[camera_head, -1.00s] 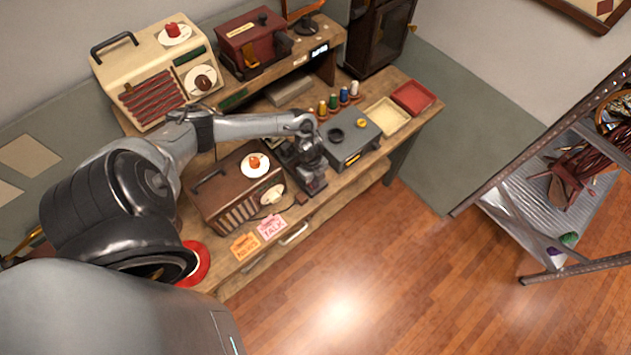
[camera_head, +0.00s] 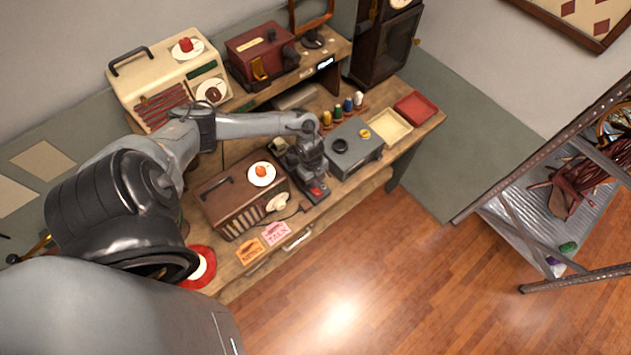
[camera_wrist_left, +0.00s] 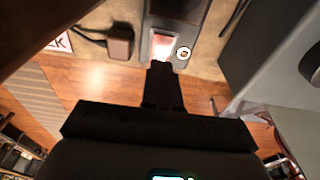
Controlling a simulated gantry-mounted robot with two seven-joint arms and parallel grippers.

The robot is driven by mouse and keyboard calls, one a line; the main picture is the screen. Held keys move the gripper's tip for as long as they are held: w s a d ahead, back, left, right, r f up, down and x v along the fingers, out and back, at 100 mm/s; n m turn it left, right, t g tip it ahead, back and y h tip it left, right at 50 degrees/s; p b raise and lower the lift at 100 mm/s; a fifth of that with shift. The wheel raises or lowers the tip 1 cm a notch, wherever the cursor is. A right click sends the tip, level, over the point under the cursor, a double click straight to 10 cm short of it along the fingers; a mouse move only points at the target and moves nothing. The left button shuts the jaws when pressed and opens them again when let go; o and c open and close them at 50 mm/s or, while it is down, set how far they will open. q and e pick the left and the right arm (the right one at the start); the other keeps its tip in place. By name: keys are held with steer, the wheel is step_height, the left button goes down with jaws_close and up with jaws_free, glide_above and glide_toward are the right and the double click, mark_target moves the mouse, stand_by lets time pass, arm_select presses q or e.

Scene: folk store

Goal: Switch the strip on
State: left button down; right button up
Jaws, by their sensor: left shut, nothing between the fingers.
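The dark power strip (camera_head: 323,199) lies on the bench between the brown radio and the grey box. A red switch (camera_head: 317,190) shows at its near end. My left gripper (camera_head: 313,172) is over the strip, just behind the red switch, and hides much of the strip. In the wrist view its shut, empty fingertips (camera_wrist_left: 160,67) are close below the switch. I cannot tell whether they touch. My right gripper is not in view.
The brown radio (camera_head: 226,204) stands left of the strip and the grey box (camera_head: 352,158) close on its right. A dark plug block (camera_wrist_left: 119,43) with a cable lies beside the strip. Orange (camera_head: 249,251) and pink (camera_head: 276,235) cards are at the front edge.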

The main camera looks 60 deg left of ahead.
mark_target(319, 194)
arm_select(q)
step_height(319, 194, up, 10)
steer(key=a+b, duration=0.1)
steer(key=shift+b, duration=0.4)
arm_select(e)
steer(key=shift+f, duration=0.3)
arm_select(q)
steer(key=shift+s, duration=0.15)
steer(key=d+b, duration=0.1)
steer(key=b, duration=0.8)
steer(key=shift+w, duration=0.3)
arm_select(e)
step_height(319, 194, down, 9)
arm_select(q)
steer(key=f, duration=0.4)
steer(key=d+f, duration=0.1)
steer(key=f, duration=0.8)
steer(key=shift+w+d+f, duration=0.15)
steer(key=shift+d+f, duration=0.25)
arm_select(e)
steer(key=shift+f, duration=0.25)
